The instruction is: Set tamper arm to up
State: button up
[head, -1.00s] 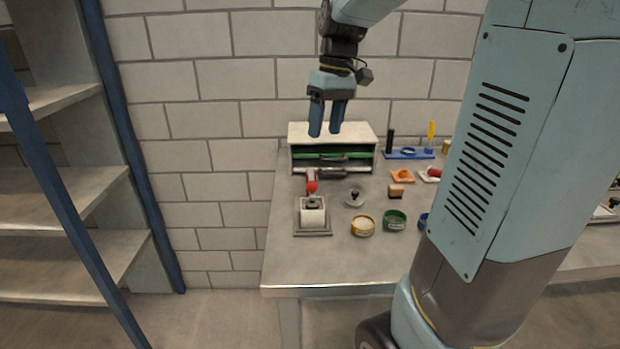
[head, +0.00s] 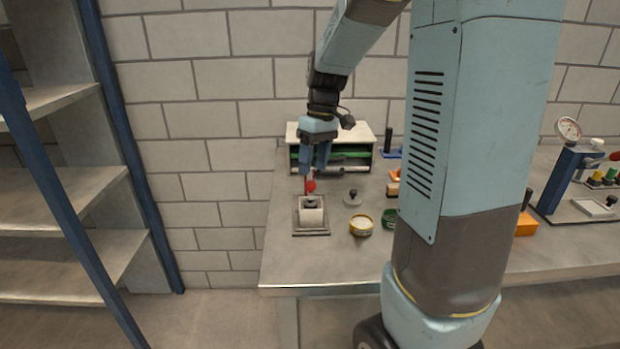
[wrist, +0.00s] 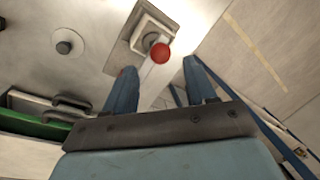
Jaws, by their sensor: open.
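The tamper is a small device on a grey square base (head: 311,232) with a pale block, near the left end of the bench. Its arm ends in a red ball knob (head: 311,186), which also shows in the wrist view (wrist: 160,53). I cannot tell the arm's exact tilt. My gripper (head: 314,171) points down just above and behind the knob. In the wrist view, my gripper's blue fingers (wrist: 159,66) are apart, with the knob in line with the gap just beyond the tips. Nothing is held.
A white cabinet with green drawers (head: 292,133) stands behind the tamper. A grey disc with a dark knob (head: 352,198), a yellow tin (head: 361,225) and a green tin (head: 389,218) lie to its right. My arm hides the bench's middle. A gauge press (head: 568,130) stands far right.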

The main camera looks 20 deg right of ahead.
aim_at(311, 177)
jog(key=shift+x, duration=2.15)
jog(key=shift+c, duration=0.5)
grip_shut()
